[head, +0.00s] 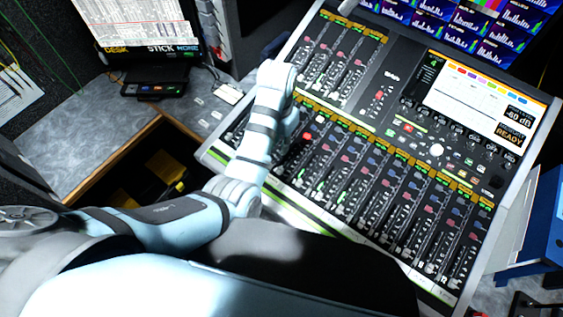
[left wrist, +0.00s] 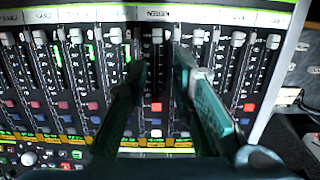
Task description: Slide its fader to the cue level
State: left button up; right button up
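The mixing console (head: 395,130) fills the right half of the head view, with rows of channel strips and faders. My left gripper (head: 284,160) is over its lower left strips, largely hidden by my own arm. In the left wrist view my left gripper (left wrist: 160,60) is open, its two dark teal fingers either side of one strip. A pale fader cap (left wrist: 157,36) sits at that strip's top end in this view, between and just beyond the fingertips. A red button (left wrist: 157,106) is lit on the same strip. The console display (head: 480,100) reads "-60 dB" and "READY". My right gripper is not in view.
Neighbouring fader caps (left wrist: 198,37) stand close on both sides of the strip. A monitor (head: 140,25) and a grey desk (head: 75,145) are at the left. A blue binder (head: 545,220) stands at the right edge.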

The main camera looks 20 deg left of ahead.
aim_at(281, 167)
pick_arm(q)
jog(key=f+b, duration=0.1)
jog(key=f, duration=0.3)
jog(key=f+b, duration=0.1)
jog(key=f, duration=0.3)
jog(key=f+b, duration=0.1)
jog(key=f, duration=0.3)
jog(key=shift+w+d+f, duration=0.1)
jog(key=shift+d+f, duration=0.2)
jog(key=shift+f, duration=0.1)
jog(key=c, duration=0.5)
grip_shut()
jog(key=shift+w, duration=0.1)
